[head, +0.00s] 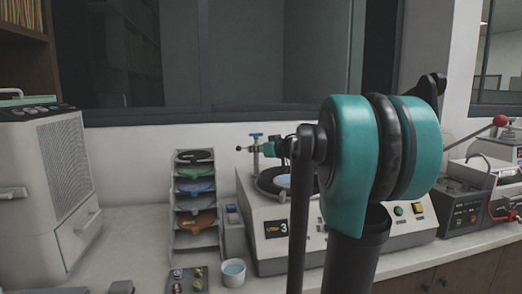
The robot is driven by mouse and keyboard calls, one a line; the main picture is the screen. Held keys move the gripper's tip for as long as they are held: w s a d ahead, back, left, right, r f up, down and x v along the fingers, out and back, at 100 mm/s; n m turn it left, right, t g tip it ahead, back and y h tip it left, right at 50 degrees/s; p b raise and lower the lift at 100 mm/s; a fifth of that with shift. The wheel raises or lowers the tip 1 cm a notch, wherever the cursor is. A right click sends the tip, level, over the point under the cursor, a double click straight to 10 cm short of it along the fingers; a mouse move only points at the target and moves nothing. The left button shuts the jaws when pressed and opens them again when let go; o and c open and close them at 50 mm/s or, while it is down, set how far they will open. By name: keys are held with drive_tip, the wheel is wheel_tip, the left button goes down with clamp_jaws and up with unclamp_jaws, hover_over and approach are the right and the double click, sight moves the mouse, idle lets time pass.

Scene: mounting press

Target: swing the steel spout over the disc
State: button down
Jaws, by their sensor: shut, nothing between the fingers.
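The disc (283,181) lies in the round dark bowl on top of a pale bench machine marked 3, partly hidden behind my arm. A thin steel spout (256,160) stands at the back left of that bowl, with a blue handle on top. A thin piece with a dark tip reaches left from it, away from the disc. My arm fills the middle right in teal and black. A small teal part of its far end shows beside the spout; my gripper (261,150) there is small and mostly hidden. It appears shut and empty. Contact with the spout cannot be told.
A rack of coloured discs (195,205) stands left of the machine, with a white cup (233,272) in front. A large pale cabinet unit (45,190) is at the left. A machine with a red-knobbed lever (500,121) is at the right.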

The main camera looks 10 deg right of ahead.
sight(239, 148)
drive_tip(key=shift+x, duration=3)
drive_tip(key=shift+x, duration=1)
drive_tip(key=shift+r, duration=0.15)
drive_tip(key=shift+s, duration=0.1)
